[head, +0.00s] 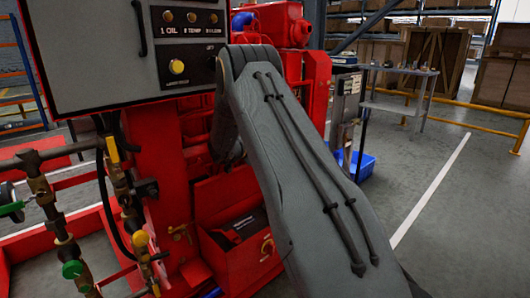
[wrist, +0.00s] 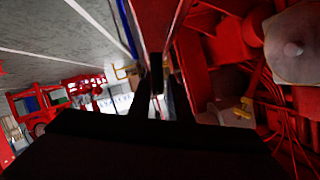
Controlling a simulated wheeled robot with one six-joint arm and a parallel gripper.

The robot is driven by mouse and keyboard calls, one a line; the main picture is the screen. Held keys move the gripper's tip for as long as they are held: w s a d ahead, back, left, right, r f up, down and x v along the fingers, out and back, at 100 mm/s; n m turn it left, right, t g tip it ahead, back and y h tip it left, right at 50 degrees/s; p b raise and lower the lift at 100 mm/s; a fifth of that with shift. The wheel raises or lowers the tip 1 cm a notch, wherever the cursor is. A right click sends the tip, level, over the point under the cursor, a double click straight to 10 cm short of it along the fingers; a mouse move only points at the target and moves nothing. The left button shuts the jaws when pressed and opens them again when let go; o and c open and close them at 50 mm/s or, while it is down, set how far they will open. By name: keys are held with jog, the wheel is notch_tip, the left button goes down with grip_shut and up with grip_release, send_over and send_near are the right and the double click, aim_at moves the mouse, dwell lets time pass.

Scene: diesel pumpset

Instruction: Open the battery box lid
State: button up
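The red battery box (head: 240,262) sits low on the pumpset, left of my arm in the head view. A black battery with a pale label (head: 246,226) shows inside its opening, and a red panel (head: 225,196), which looks like the raised lid, stands behind it. My arm covers the box's right side. My gripper is hidden in the head view. In the wrist view my gripper (wrist: 161,88) shows two dark fingers with a narrow gap between them. A red panel (wrist: 154,28) reaches down towards the fingertips; I cannot tell whether they touch it.
A grey control panel (head: 125,50) overhangs the box's upper left. Pipes and valves (head: 70,240) crowd the left. A grey table (head: 400,75) and a blue bin (head: 357,164) stand behind; the floor at right is clear.

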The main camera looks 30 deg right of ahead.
jog(key=shift+a, duration=0.2)
jog(key=v, duration=0.7)
jog(key=shift+a+r+p, duration=0.15)
jog(key=shift+a+p, duration=0.1)
jog(key=shift+p, duration=0.15)
jog(key=shift+s, duration=0.1)
jog(key=a+r+p, duration=0.3)
jog(key=a, duration=0.5)
jog(key=shift+s+a+p, duration=0.2)
jog(key=shift+p, duration=0.15)
jog(key=shift+r, duration=0.1)
dwell(0.7)
